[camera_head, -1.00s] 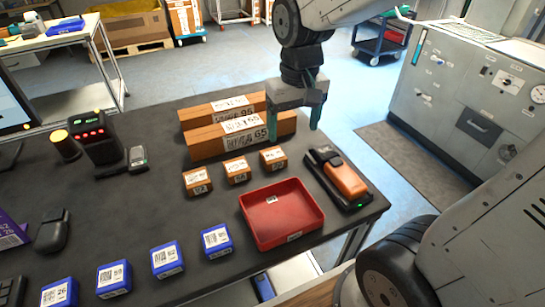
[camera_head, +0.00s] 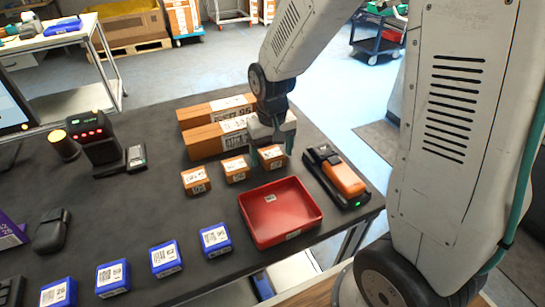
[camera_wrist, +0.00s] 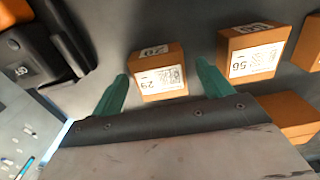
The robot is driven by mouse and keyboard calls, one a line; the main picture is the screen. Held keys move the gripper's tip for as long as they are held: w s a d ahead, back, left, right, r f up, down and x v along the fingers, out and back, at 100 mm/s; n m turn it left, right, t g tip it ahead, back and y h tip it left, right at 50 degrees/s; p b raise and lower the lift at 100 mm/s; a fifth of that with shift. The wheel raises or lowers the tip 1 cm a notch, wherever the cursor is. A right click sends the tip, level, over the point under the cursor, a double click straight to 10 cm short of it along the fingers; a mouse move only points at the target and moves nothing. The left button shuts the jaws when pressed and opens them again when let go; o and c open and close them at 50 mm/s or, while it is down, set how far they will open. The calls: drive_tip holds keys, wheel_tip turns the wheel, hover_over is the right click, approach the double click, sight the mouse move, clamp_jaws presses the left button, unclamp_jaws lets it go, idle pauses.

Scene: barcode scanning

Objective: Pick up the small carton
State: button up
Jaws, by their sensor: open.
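Three small orange cartons with white labels stand in a row on the dark table: left (camera_head: 196,181), middle (camera_head: 235,170) and right (camera_head: 270,163). My gripper (camera_head: 271,154) is open, pointing down over the right carton. In the wrist view, the right carton (camera_wrist: 160,80) lies between the two green fingers of my gripper (camera_wrist: 162,71), with a gap on each side. The middle carton (camera_wrist: 254,52) is just right of the right finger there. My gripper partly covers the right carton in the head view.
Two long orange boxes (camera_head: 205,142) lie right behind the cartons. A red tray (camera_head: 290,222) is in front, with an orange-and-black device (camera_head: 345,179) to its right. Several blue boxes (camera_head: 165,258) line the front. A black scanner stand (camera_head: 96,142) is at left.

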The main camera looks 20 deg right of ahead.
drive_tip(key=shift+f, duration=0.15)
drive_tip(key=c, duration=1.1)
drive_tip(key=shift+c, duration=0.2)
